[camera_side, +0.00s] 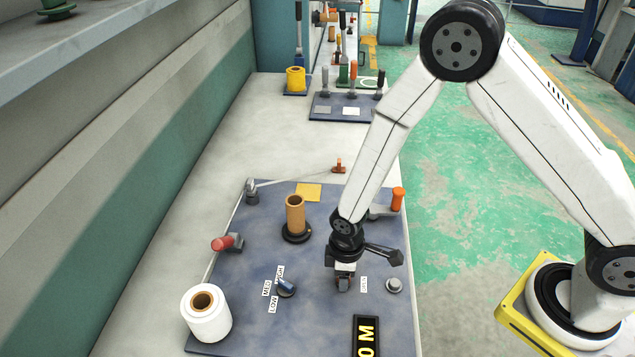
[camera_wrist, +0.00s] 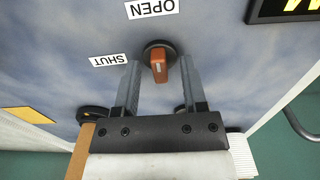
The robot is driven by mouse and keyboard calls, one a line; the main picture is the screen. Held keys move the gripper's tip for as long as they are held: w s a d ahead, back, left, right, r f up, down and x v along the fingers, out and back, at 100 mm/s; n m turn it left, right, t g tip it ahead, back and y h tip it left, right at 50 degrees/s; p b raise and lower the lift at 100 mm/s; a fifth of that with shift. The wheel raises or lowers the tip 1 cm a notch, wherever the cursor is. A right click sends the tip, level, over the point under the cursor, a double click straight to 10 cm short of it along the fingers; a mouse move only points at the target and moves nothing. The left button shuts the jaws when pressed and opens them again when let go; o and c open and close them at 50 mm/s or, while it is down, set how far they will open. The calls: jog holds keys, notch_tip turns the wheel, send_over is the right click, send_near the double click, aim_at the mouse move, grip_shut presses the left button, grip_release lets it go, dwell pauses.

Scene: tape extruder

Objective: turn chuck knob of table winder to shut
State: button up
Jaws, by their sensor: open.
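The chuck knob is orange on a dark round base (camera_wrist: 158,62) and shows in the wrist view on the blue-grey panel of the table winder (camera_side: 245,325). Its bar runs roughly up and down in that picture. An OPEN label (camera_wrist: 152,8) is above it and a SHUT label (camera_wrist: 108,60) is to its left. My gripper (camera_wrist: 160,66) is open, with one finger on each side of the knob; I cannot tell whether they touch it. In the side view my gripper (camera_side: 343,284) is low over the panel and hides most of the knob.
On the panel are a blue selector knob (camera_side: 286,287), a grey button (camera_side: 394,285), a brown core (camera_side: 295,213), a white roll (camera_side: 205,312), a display (camera_side: 366,336), a red handle (camera_side: 222,243) and an orange handle (camera_side: 398,200). The bench beyond the panel is mostly clear.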

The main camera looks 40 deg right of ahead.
grip_shut()
